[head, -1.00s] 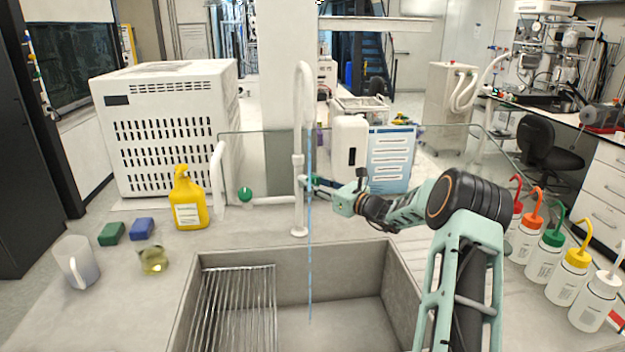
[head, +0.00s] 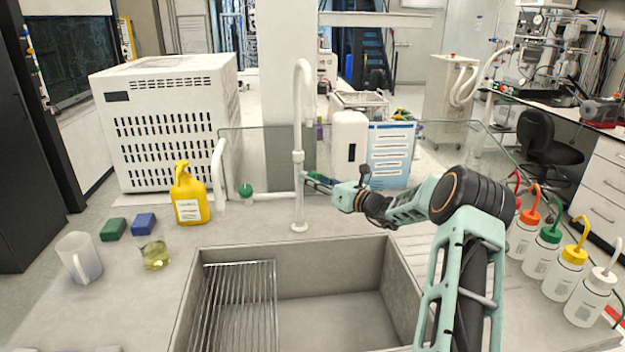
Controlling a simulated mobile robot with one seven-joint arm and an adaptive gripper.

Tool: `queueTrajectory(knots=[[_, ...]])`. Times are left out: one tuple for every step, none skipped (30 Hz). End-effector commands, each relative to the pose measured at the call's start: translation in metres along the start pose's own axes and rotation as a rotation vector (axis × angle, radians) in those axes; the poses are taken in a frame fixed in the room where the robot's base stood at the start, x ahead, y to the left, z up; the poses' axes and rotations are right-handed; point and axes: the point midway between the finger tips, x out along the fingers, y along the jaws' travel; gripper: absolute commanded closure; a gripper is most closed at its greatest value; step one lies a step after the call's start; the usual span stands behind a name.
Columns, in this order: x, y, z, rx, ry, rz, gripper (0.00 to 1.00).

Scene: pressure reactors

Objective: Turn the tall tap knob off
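The tall white tap (head: 299,130) stands behind the sink (head: 335,258), with its curved spout at the top. No water stream shows below the spout. My gripper (head: 318,183) reaches in from the right at the tall tap's right side, about halfway up its column. A bit of green, which looks like the tall tap's knob (head: 313,175), shows at my fingertips. The fingers mostly hide it, and I cannot tell whether they grip it or only touch it. The finger opening is too small to make out.
A shorter white tap (head: 218,172) with a green knob (head: 246,190) stands to the left. A yellow bottle (head: 189,195), sponges, a beaker and a jug (head: 79,258) are on the left counter. Several wash bottles (head: 548,247) stand right. A glass screen is behind.

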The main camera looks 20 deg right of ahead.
Motion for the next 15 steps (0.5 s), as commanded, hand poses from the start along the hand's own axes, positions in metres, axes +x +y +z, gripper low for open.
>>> queueTrajectory(knots=[[-0.0001,-0.0001,-0.0001,0.001,0.000,0.000,0.63],[-0.0001,-0.0001,-0.0001,0.001,0.000,0.000,0.60],[-0.0001,0.0000,-0.0002,0.000,0.000,0.000,0.56],[-0.0001,0.0000,-0.0002,0.000,0.000,0.000,0.52],[-0.0001,0.0000,-0.0001,0.000,0.000,0.000,0.51],[-0.0001,0.0000,-0.0002,0.000,0.000,0.000,0.51],[-0.0001,0.0000,-0.0002,0.000,0.000,0.000,0.51],[0.0000,0.0000,-0.0002,0.000,0.000,0.000,0.51],[0.0000,0.0000,-0.0002,0.000,0.000,0.000,0.51],[0.0000,0.0000,-0.0002,-0.001,0.000,0.000,0.51],[-0.0001,0.0000,-0.0001,-0.001,0.000,0.000,0.51],[-0.0005,-0.0001,-0.0001,-0.001,0.000,0.000,0.51],[-0.0015,-0.0003,0.0000,-0.001,0.000,0.000,0.51],[-0.0032,-0.0006,0.0002,-0.001,0.000,-0.001,0.51],[-0.0068,-0.0011,0.0005,-0.001,0.000,-0.002,0.51]])
